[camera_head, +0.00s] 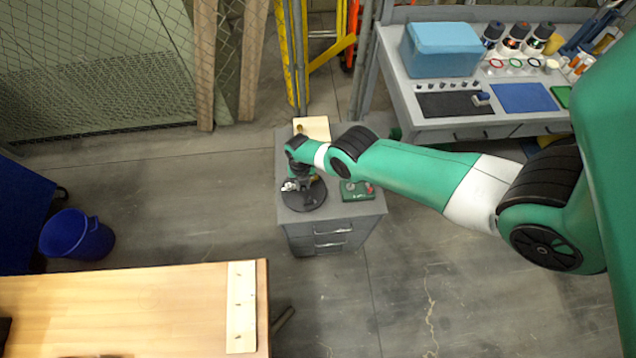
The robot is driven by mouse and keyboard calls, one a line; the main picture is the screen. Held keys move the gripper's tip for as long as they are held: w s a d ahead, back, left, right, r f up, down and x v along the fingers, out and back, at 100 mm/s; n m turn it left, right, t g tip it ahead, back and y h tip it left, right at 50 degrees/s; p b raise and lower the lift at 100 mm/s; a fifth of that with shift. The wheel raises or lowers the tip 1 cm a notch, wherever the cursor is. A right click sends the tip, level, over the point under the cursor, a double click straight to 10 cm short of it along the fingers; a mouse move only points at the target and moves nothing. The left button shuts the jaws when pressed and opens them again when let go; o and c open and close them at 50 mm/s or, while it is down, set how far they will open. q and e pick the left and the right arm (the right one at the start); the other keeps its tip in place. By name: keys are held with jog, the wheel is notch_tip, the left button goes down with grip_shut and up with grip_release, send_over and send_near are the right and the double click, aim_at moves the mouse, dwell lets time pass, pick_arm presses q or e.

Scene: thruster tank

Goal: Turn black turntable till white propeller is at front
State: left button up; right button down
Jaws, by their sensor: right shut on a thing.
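The black turntable (311,203) is a dark round disc on top of a small grey drawer cabinet (342,217). A small white propeller (289,186) shows at the left side of the turntable. My right arm comes in from the right, and its gripper (303,187) is down over the turntable, close to the propeller. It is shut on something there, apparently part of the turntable. The wrist and fingers hide the back of the disc, and the exact grip point is too small to make out. My left gripper is not in view.
A green box (357,191) with a red part sits right of the turntable. A pale board (312,128) lies at the cabinet's back. A workbench (408,112) stands at the back right, a wooden table (130,300) at the front left. A blue bucket (75,235) stands left.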

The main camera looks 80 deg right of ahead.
jog(key=shift+n, duration=1.8)
jog(key=c, duration=0.8)
grip_release()
jog(key=shift+o, duration=0.2)
notch_tip(320, 180, up, 9)
jog(key=p, duration=0.9)
jog(key=shift+r, duration=0.1)
